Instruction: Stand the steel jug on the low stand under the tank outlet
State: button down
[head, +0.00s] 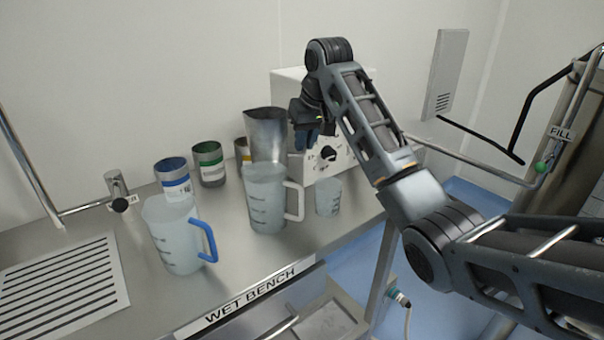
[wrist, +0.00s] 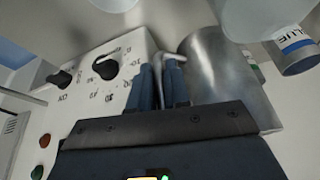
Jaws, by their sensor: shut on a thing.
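The steel jug (head: 265,130) is at the back of the wet bench, upright, its lower part hidden behind a white plastic jug. My gripper (head: 306,138) is at its right side, on the handle side. In the wrist view, the blue fingers of my gripper (wrist: 160,85) are shut on the handle of the steel jug (wrist: 228,75). I cannot tell whether its base touches the bench. The pipe with a green valve (head: 542,167) and a FILL sign (head: 561,134) is at the far right, beside the partly seen tank (head: 590,190). I cannot make out the low stand.
A white-handled plastic jug (head: 266,205) and a small beaker (head: 328,198) stand in front of the steel jug. A blue-handled jug (head: 172,238) and several labelled cans, one blue-labelled (head: 173,180), stand left. A white control box (head: 325,160) is close behind my gripper.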

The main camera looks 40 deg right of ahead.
notch_tip(320, 180, down, 9)
jog(key=shift+f+p, duration=0.2)
jog(key=shift+p, duration=0.3)
jog(key=shift+f, duration=0.15)
jog(key=c, duration=1.1)
grip_release()
